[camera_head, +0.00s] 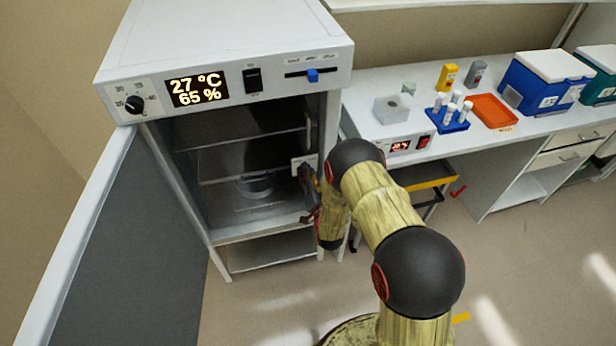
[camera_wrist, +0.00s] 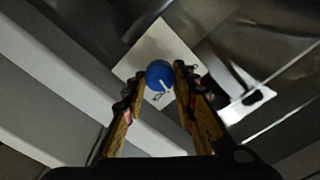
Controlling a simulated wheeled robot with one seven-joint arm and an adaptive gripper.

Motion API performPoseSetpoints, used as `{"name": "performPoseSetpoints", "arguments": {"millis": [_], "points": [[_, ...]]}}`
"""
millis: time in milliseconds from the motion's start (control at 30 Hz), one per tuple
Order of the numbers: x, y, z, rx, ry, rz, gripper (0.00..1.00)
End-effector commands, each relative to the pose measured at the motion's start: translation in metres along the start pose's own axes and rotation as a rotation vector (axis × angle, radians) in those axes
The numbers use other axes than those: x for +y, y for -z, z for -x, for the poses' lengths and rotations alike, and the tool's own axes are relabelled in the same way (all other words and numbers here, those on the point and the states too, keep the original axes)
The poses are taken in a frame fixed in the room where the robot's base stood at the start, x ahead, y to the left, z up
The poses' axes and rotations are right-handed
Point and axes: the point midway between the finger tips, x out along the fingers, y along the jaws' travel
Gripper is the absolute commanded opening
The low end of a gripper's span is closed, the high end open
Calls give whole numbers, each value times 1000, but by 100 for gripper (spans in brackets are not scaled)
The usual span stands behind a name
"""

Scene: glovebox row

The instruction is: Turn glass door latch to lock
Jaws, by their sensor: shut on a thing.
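The latch is a round blue knob (camera_wrist: 159,72) with a white mark, on a white plate (camera_wrist: 158,48) in the wrist view. My gripper (camera_wrist: 160,82) has one finger on each side of the knob and is shut on it. In the head view the plate (camera_head: 303,163) sits at the right edge of the incubator opening, where the glass door (camera_head: 240,130) appears closed. My gripper (camera_head: 312,196) is at that edge, partly hidden by my arm. The knob itself is not clear in the head view.
The incubator's grey outer door (camera_head: 120,235) stands wide open at left. A stack of clear dishes (camera_head: 255,186) is inside. A bench (camera_head: 480,145) at right holds a blue tube rack (camera_head: 450,118), an orange tray (camera_head: 493,111) and coolers. Floor in front is clear.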

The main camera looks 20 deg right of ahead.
Motion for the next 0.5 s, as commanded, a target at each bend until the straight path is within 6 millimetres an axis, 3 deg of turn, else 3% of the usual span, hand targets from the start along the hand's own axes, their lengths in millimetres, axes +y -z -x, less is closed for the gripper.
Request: {"name": "performPoseSetpoints", "arguments": {"millis": [500], "points": [[2,0,-1,3,1,-427,2]]}}
